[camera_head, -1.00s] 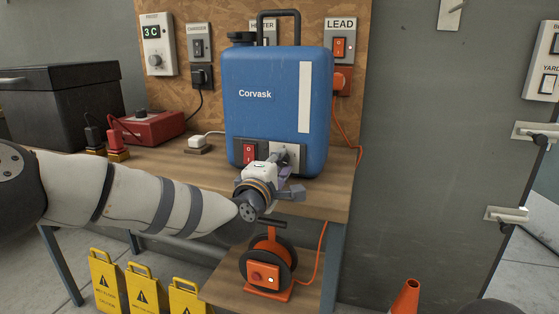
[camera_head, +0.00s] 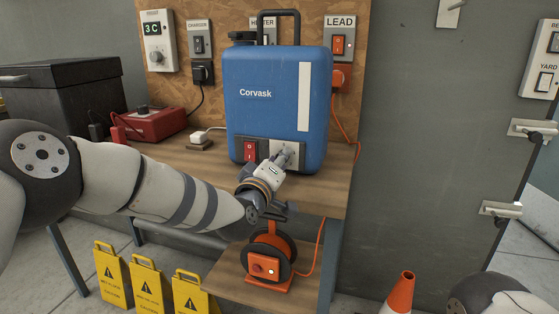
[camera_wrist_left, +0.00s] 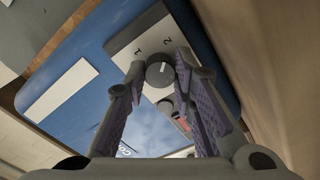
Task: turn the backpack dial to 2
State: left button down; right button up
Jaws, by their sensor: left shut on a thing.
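The blue backpack (camera_head: 265,112), marked Corvask, stands upright on the wooden bench. Its lower front has a red rocker switch (camera_head: 250,151) and, to the right, a light plate with the dial. In the left wrist view the round grey dial (camera_wrist_left: 160,72) has a white pointer line, and the plate (camera_wrist_left: 150,38) shows the marks 1 and 2. The line seems to lie near the direction of the 2. My left gripper (camera_head: 284,157) is shut on the dial, one finger on each side, and hides it in the head view. My right gripper is out of view.
Yellow caution signs (camera_head: 148,280) and an orange cone (camera_head: 399,293) stand on the floor.

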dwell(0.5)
pick_arm(q)
jog(key=c, duration=1.3)
grip_release()
jog(key=shift+c, duration=0.2)
jog(key=v, duration=1.2)
